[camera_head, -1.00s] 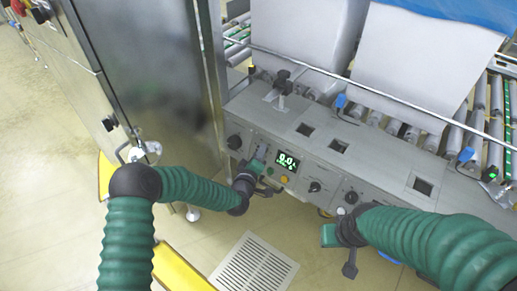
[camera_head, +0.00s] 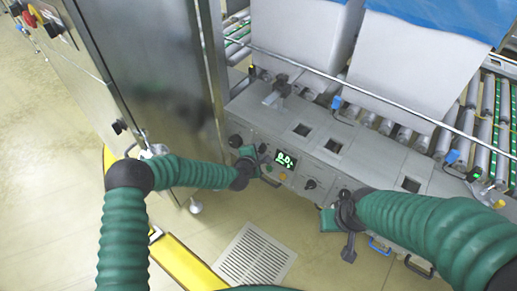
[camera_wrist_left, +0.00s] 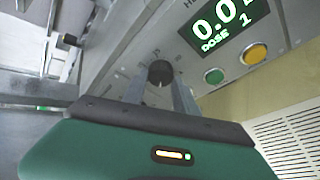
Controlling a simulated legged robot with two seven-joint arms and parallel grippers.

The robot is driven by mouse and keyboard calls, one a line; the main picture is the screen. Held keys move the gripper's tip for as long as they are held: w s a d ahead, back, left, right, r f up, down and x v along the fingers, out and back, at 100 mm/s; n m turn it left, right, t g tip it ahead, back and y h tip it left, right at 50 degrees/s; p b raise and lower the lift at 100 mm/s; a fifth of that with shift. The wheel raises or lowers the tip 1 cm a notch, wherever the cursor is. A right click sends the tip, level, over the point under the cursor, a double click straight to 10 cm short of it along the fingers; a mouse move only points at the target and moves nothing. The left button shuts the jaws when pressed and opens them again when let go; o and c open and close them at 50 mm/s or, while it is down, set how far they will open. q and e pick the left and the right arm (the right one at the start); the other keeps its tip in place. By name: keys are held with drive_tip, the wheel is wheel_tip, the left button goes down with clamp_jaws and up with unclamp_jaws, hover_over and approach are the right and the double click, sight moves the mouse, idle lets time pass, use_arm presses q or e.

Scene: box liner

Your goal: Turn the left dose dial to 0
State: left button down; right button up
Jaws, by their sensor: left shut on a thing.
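The left dose dial (camera_wrist_left: 160,73) is a black round knob with a pale pointer mark, on a grey panel with printed scale marks. My left gripper (camera_wrist_left: 160,92) is shut on it, one finger on each side. In the head view my left gripper (camera_head: 260,166) is at the panel front, left of the display, and hides much of the dial.
A green button (camera_wrist_left: 213,76) and an orange button (camera_wrist_left: 256,53) sit below the display. Other black knobs (camera_head: 235,141) (camera_head: 310,184) are on the panel. A steel cabinet (camera_head: 150,80) stands left, and a floor grate (camera_head: 255,258) lies below.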

use_arm(q)
drive_tip(key=shift+d+r+n+g+h+p, duration=0.25)
drive_tip(key=shift+n+g+p, duration=0.25)
drive_tip(key=shift+n, duration=0.4)
drive_tip(key=shift+f, duration=0.1)
drive_tip(key=c, duration=1.2)
unclamp_jaws()
drive_tip(key=shift+o, duration=1.2)
drive_tip(key=shift+a, duration=0.1)
